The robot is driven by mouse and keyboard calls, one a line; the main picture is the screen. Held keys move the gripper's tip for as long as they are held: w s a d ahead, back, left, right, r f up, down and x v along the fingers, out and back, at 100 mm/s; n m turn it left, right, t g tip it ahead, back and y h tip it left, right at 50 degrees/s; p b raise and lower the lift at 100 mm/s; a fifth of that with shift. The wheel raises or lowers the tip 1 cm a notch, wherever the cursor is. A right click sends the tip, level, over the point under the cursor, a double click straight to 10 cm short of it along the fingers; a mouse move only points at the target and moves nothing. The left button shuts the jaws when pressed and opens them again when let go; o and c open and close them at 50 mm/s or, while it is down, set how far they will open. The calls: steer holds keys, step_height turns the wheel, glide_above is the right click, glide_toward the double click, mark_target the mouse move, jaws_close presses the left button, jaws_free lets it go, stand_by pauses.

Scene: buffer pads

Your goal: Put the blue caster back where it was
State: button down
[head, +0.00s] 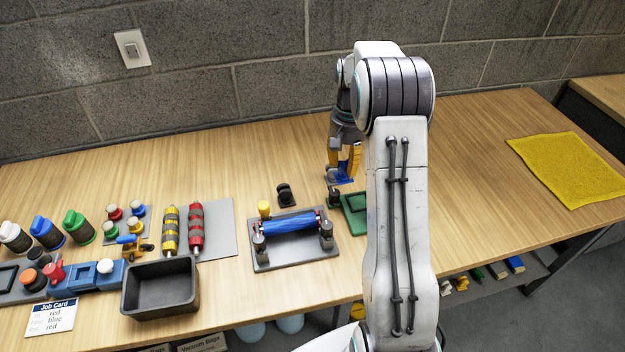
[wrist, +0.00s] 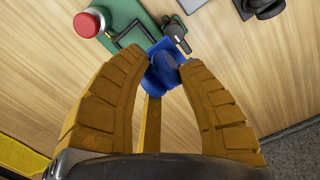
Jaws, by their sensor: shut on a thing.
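The blue caster (wrist: 164,72) is between the fingertips of my gripper (wrist: 160,70) in the wrist view. My gripper is shut on it. In the head view the blue caster (head: 345,178) shows below the yellow fingers of my gripper (head: 343,165), over the back middle of the bench, just behind a green fixture (head: 354,210). The green fixture also shows in the wrist view (wrist: 128,18), with a dark clamp-like part. My arm hides part of the fixture in the head view. I cannot tell whether the caster touches the bench.
A red-topped knob (wrist: 88,23) is at the green fixture. A small black part (head: 286,194) stands left of my gripper, behind a grey stand with a blue roller (head: 292,224). A black bin (head: 160,289) and coloured parts fill the left. A yellow cloth (head: 567,168) lies right.

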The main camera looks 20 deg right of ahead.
steer(key=w+a+f, duration=0.2)
steer(key=w+a, duration=0.1)
steer(key=w+a+f+p, duration=0.1)
steer(key=w+a+f, duration=0.2)
steer(key=shift+w+f, duration=0.15)
steer(key=shift+w, duration=0.1)
steer(key=shift+f+p, duration=0.65)
steer(key=shift+p, duration=0.35)
steer(key=shift+f, duration=1.4)
steer(key=shift+f, duration=0.1)
steer(key=c, duration=0.9)
jaws_free()
